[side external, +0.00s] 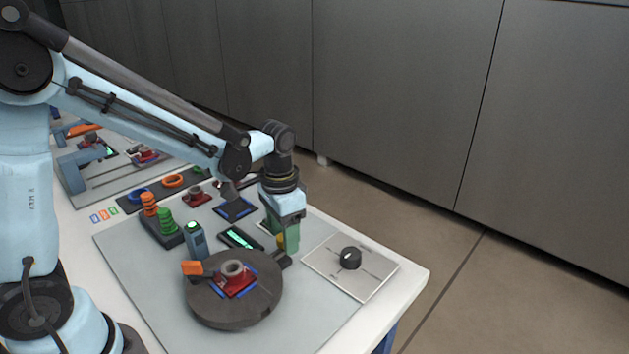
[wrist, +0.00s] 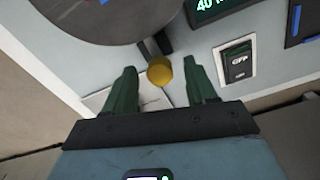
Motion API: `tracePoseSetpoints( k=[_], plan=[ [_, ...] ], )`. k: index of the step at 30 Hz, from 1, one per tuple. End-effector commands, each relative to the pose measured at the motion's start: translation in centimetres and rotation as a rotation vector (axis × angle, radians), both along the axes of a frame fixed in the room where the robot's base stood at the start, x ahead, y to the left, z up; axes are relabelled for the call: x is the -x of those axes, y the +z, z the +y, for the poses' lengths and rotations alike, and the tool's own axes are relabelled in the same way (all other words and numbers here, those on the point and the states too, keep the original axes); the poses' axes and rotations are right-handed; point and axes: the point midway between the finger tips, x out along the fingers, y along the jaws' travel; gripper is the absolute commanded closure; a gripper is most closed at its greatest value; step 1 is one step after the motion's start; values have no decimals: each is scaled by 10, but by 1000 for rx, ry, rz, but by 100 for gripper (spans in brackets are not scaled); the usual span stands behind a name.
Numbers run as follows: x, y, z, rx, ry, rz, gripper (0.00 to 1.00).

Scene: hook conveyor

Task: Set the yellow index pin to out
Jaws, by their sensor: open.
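The yellow index pin (wrist: 159,70) shows its round knob in the wrist view, at the end of a dark bracket beside the round dark turntable (wrist: 110,18). My gripper (wrist: 160,78) is open, with one green finger on each side of the yellow knob and a visible gap to both. In the side view my gripper (side external: 286,243) points down at the turntable's (side external: 235,312) far right edge. A little of the yellow knob (side external: 280,240) shows beside the green fingers there; the rest is hidden. I cannot tell whether the pin is in or out.
A red part (side external: 235,283) sits on the turntable. A plate with a black knob (side external: 350,258) lies to the right. A green-lit display (side external: 240,238), a rocker switch (wrist: 238,62), and stacked orange and green pieces (side external: 166,222) stand nearby.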

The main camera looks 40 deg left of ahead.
Motion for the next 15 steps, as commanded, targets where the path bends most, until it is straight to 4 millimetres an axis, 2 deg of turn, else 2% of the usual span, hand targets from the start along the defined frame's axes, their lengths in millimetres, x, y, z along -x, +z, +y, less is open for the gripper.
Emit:
tracePoseSetpoints(
  k=[5,15],
  plan=[
    [0,0,0,0,0,0,44],
    [0,0,0,0,0,0,96]
  ],
)
